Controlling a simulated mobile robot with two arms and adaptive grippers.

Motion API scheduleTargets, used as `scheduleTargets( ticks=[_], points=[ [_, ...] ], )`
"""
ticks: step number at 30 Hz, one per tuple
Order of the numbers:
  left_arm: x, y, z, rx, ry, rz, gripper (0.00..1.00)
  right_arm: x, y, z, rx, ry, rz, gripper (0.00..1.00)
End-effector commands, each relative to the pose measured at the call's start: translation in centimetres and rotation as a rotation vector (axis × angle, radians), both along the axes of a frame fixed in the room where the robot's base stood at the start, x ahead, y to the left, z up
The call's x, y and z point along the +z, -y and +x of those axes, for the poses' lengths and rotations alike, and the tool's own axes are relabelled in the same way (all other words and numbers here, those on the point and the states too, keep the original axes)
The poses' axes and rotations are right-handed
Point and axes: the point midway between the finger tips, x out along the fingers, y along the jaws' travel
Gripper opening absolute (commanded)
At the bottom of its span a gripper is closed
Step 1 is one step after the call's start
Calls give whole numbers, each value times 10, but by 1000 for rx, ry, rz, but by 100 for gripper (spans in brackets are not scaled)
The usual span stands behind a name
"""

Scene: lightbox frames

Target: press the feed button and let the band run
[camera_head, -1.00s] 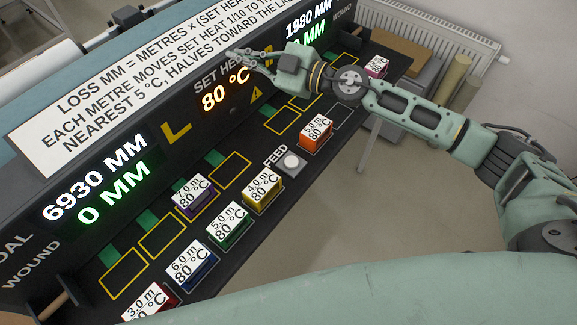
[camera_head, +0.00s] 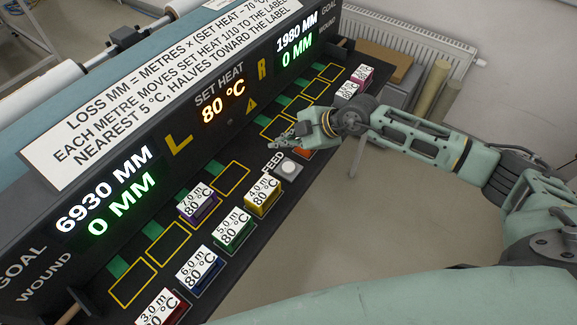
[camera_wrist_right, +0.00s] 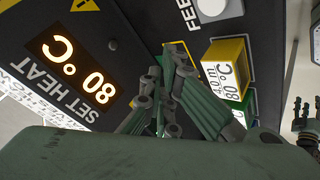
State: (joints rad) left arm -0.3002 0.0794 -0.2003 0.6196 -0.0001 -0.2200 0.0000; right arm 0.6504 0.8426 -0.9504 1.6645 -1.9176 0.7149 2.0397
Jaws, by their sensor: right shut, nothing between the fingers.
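The white round FEED button (camera_head: 289,167) sits on a grey square plate on the dark bench. It also shows at the top edge of the right wrist view (camera_wrist_right: 212,8). My right gripper (camera_head: 272,145) is shut and empty, above the bench just behind the button in the head view and apart from it. Its closed fingers also show in the right wrist view (camera_wrist_right: 172,52). What looks like my left gripper (camera_wrist_right: 302,116) shows small at the right edge there; its jaw state is unclear. The displays (camera_head: 105,190) read 6930 MM and 0 MM left, 1980 MM and 0 MM right; set heat is 80 °C.
A yellow 4.0 m block (camera_head: 263,196) stands nearest the button, with purple (camera_head: 198,203), green (camera_head: 233,230) and blue (camera_head: 200,268) blocks beyond. An orange block (camera_head: 303,153) is partly hidden by my right gripper. Several yellow-outlined slots (camera_head: 169,244) are empty.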

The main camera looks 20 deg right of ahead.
Motion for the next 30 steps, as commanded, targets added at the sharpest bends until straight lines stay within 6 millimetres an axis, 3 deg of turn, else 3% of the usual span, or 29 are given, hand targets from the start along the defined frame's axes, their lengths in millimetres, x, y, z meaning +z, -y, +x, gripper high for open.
scheduleTargets(
  ticks=[8,20,30],
  points=[
    [-16,0,1,0,1,0,40,-15,0,0,1,1,0,0],
    [-74,0,1,0,1,0,40,-66,-1,0,2,2,1,0],
    [-81,0,1,0,1,1,40,-88,-1,0,1,1,2,0]
  ],
)
